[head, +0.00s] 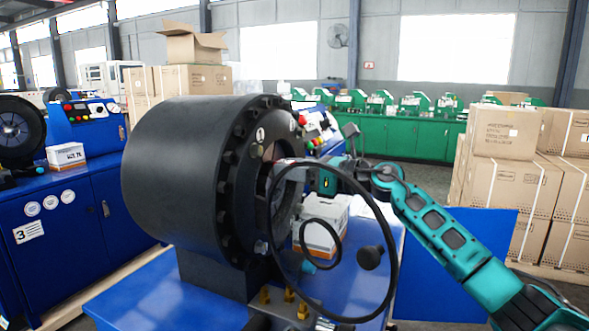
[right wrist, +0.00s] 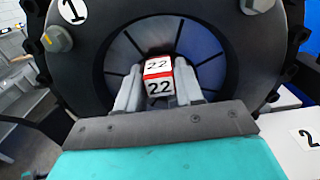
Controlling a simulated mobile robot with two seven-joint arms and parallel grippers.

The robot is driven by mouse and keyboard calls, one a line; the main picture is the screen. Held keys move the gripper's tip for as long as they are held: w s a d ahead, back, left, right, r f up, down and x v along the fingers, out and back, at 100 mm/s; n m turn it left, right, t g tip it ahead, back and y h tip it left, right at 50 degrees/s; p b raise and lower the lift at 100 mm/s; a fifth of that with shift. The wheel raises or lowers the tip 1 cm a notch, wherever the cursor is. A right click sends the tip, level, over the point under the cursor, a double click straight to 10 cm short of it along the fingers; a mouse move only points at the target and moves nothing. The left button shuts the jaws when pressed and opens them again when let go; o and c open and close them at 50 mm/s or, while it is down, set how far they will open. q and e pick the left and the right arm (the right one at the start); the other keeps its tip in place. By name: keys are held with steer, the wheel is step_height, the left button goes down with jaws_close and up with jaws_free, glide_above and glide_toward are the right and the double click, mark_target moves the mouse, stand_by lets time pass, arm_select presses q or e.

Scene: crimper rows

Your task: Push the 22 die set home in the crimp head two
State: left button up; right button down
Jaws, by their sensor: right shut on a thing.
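The crimp head (head: 180,160) is a big dark cylinder on a blue bench in the head view. Its bolted face, with a round 1 tag (right wrist: 72,10), fills the right wrist view around a segmented bore. The 22 die set (right wrist: 158,78) is a white block with red edges, marked 22 on two faces. My right gripper (right wrist: 159,92) is shut on it, one grey finger on each side. The block shows in front of the bore's middle; its depth in the bore cannot be told. In the head view the hand is partly hidden at the bore by the ring face. My left gripper is not in view.
A black hose loop (head: 395,262) hangs before the bore, across my right arm's view. A white box (head: 322,232) stands behind it on the blue bench (head: 150,290). A plate marked 2 (right wrist: 303,133) is at the right in the wrist view. Cartons (head: 510,190) stand at the right.

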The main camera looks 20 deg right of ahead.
steer(key=shift+w+a+r, duration=0.5)
steer(key=shift+w+a, duration=0.05)
steer(key=shift+w, duration=0.05)
steer(key=c, duration=1.1)
jaws_free()
steer(key=o, duration=0.3)
steer(key=shift+s+f, duration=0.1)
steer(key=shift+f, duration=0.05)
steer(key=shift+o, duration=0.8)
steer(key=shift+f, duration=0.65)
steer(key=b+v, duration=0.3)
steer(key=v, duration=0.9)
steer(key=shift+s+d+r, duration=0.25)
steer(key=shift+s+r, duration=0.1)
steer(key=shift+r, duration=0.15)
